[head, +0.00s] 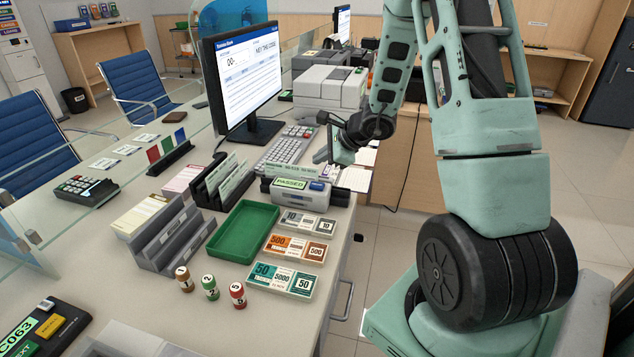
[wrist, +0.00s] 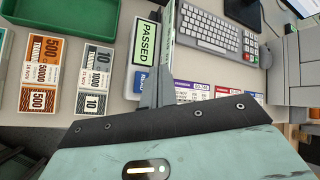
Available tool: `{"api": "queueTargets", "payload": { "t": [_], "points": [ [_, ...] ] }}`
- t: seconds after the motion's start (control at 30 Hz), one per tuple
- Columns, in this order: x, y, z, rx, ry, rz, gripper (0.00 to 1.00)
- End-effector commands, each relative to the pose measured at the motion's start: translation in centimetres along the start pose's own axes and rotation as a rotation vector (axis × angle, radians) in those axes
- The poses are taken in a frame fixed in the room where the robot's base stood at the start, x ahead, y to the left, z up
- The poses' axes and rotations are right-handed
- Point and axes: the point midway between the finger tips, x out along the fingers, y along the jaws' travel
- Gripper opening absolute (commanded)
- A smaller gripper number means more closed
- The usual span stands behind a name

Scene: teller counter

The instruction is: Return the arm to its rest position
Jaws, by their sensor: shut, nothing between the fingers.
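My arm rises at the right in the head view and bends over toward the counter. My gripper (head: 324,155) hangs at the counter's right side, near the keyboard (head: 285,146) and the grey device with the green "PASSED" display (head: 290,183). In the wrist view my gripper (wrist: 168,45) is shut and empty, its thin fingers together beside that display (wrist: 146,42). The fingertips are seen edge-on, and their height above the counter is hard to tell.
A green tray (head: 243,232), banknote bundles (head: 283,279) and numbered rolls (head: 210,287) lie on the counter. A monitor (head: 245,80) and a grey printer (head: 330,88) stand behind. A glass screen runs along the left. Open floor (head: 590,190) lies right of my arm.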

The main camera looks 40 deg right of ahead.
Motion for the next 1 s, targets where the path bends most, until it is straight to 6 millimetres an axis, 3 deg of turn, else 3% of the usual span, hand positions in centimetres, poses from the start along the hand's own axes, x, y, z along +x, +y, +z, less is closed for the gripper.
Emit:
{"api": "queueTargets", "payload": {
  "t": [0.8, 0.87, 0.97, 1.0],
  "points": [
    [0.1, 0.1, 0.2, -0.005, -0.004, 0.003, 0.00],
    [0.2, 0.6, 1.6, -0.041, -0.025, 0.025, 0.00],
    [0.4, 2.6, 5.7, -0.156, -0.089, 0.094, 0.00],
    [0.4, 3.8, 8.0, -0.225, -0.125, 0.132, 0.00]
  ]
}}
